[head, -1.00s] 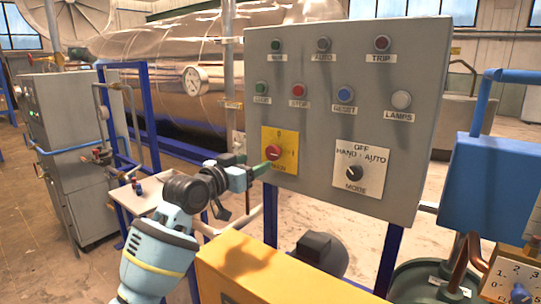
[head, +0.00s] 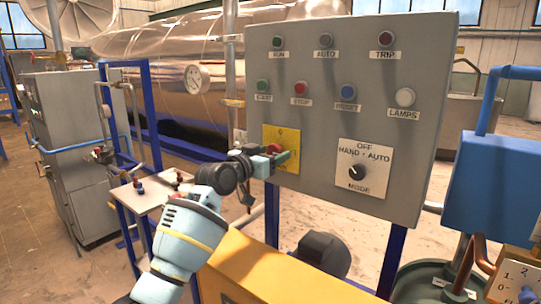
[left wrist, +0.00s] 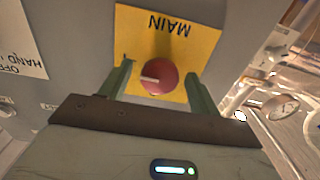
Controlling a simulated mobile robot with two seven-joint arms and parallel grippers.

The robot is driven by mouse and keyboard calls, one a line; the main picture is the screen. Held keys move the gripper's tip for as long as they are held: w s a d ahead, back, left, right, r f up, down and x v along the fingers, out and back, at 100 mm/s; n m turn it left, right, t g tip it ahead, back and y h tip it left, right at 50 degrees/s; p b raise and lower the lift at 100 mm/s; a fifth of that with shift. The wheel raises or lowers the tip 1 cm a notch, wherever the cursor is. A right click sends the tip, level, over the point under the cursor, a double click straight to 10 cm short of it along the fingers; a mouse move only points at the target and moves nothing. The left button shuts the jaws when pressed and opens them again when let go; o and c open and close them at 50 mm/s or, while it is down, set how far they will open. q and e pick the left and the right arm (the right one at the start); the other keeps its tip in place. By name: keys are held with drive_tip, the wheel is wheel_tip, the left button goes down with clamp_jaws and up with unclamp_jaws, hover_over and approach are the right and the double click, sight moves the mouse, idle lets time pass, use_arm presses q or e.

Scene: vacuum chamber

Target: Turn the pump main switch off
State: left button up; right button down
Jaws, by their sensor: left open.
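The pump main switch is a red round knob (left wrist: 159,77) with a pale mark, on a yellow plate (left wrist: 190,42) lettered MAIN. In the head view the yellow plate (head: 291,137) sits at the lower left of the grey control panel, its knob partly covered by my gripper. My left gripper (head: 281,155) is at the plate, its green fingers open. In the left wrist view the fingers of the gripper (left wrist: 158,84) stand on either side of the knob, with a gap on each side. My right gripper is not in view.
The grey panel (head: 430,100) also carries a black MODE knob (head: 358,172), several buttons and lamps. A yellow box (head: 240,262) and a dark motor (head: 322,252) lie below. A blue box (head: 490,180) stands at the right, a small tray (head: 150,198) at the left.

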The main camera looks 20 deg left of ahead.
use_arm(q)
drive_tip(key=shift+c, duration=0.2)
drive_tip(key=c, duration=0.9)
